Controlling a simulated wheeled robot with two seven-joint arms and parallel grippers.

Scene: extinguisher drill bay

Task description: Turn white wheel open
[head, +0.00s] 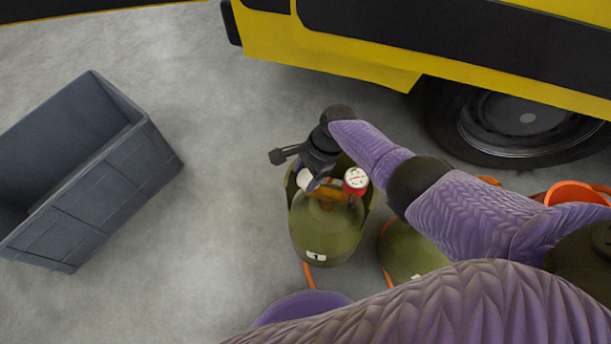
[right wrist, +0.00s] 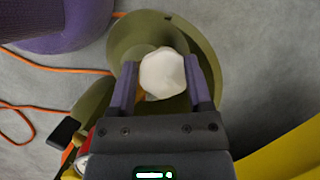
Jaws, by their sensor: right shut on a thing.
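The white wheel (head: 304,179) sits at the top of an olive-green cylinder (head: 325,235) that stands upright on the floor. In the right wrist view the wheel (right wrist: 162,75) is a white faceted knob between the two purple fingers. My right gripper (head: 313,178) reaches down over the cylinder's top and is shut on the wheel; in the right wrist view the fingers (right wrist: 160,82) flank it on both sides. In the head view the gripper hides part of the wheel. My left gripper is not in view.
A red-rimmed gauge (head: 355,180) sits beside the wheel. A second green cylinder (head: 408,255) stands close to the right, with orange hoses nearby. A grey bin (head: 110,185) is at the left. A yellow vehicle (head: 340,62) with a wheel is behind. Floor between bin and cylinder is clear.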

